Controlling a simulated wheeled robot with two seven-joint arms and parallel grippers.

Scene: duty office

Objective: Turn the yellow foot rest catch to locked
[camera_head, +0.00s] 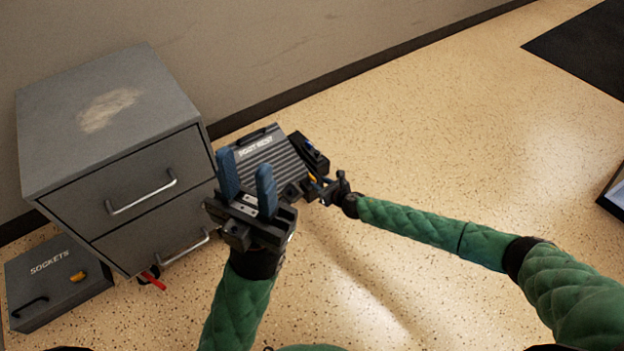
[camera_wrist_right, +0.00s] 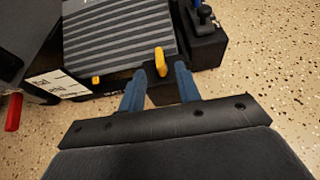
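In the head view only a bit of yellow (camera_head: 312,177) shows by that hand. My left gripper (camera_head: 247,182) is open and empty, in front of the foot rest.
A grey two-drawer cabinet (camera_head: 110,120) stands left of the foot rest. A "SOCKETS" box (camera_head: 60,282) and a red piece (camera_head: 152,280) are below it.

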